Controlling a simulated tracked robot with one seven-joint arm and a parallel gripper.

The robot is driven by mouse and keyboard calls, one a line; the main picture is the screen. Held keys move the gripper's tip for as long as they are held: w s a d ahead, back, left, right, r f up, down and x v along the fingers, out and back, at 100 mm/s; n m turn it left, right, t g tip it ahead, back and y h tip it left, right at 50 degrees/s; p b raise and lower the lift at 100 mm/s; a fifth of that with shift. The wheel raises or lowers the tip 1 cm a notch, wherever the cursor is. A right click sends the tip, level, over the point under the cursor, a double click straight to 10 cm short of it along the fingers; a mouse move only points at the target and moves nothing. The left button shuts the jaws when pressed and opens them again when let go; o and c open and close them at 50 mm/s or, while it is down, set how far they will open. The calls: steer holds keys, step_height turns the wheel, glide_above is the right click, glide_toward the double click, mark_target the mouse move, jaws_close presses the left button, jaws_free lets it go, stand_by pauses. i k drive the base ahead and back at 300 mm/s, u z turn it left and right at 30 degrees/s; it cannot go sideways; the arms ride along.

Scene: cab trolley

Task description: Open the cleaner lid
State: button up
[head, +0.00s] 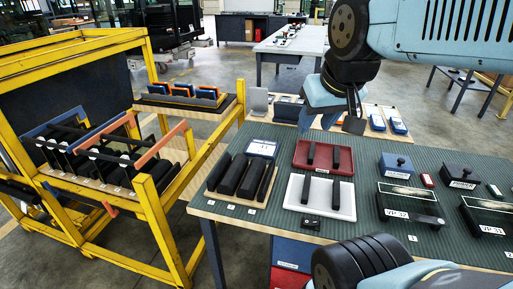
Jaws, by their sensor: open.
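A blue box with a black knob on its lid (396,166) stands at the back of the green-topped table, and a dark box with a similar knob (461,177) stands to its right. Both lids look shut. Their labels are too small to read, so I cannot tell which is the cleaner. My gripper (343,118) hangs above the far edge of the table, up and left of the blue box and apart from it. It is open, with nothing seen between its fingers, which are partly hidden by my arm.
A red tray (297,163) and a white tray (347,211) hold black bars. Two clear-topped cases (405,212) lie at the right. A yellow trolley (157,215) with upright panels stands at the left. Another table with blue items (396,122) is behind.

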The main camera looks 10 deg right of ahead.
mark_target(393, 162)
steer(key=u, duration=1.95)
steer(key=i, duration=0.1)
steer(key=z, duration=3.75)
steer(key=k, duration=0.9)
steer(key=z, duration=0.15)
steer(key=i, duration=0.9)
